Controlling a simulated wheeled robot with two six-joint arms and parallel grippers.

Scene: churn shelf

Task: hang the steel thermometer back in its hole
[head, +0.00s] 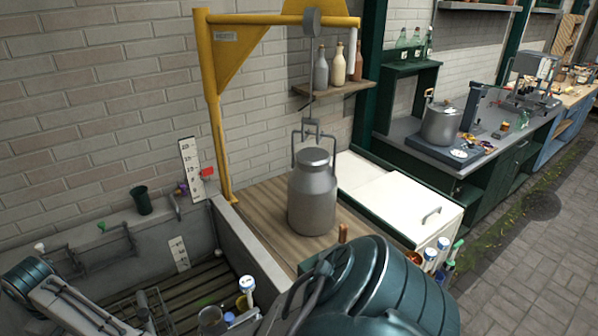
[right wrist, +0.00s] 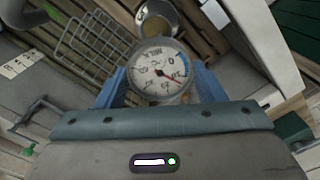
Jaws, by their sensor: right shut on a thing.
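The steel thermometer, with a round white dial (right wrist: 160,71), shows in the right wrist view. My right gripper (right wrist: 160,88) is shut on it, with a blue finger on each side of the dial. The dial faces the camera, and its stem is hidden behind it. I cannot make out the thermometer's hole in either view.
A steel churn (head: 312,200) stands on a wooden top beside a yellow hoist (head: 213,110). A grey slatted trough (head: 245,232) lies left of it. Beyond the dial are a metal can (right wrist: 158,20) and a wire basket (right wrist: 90,38). A white chest (head: 395,195) stands right.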

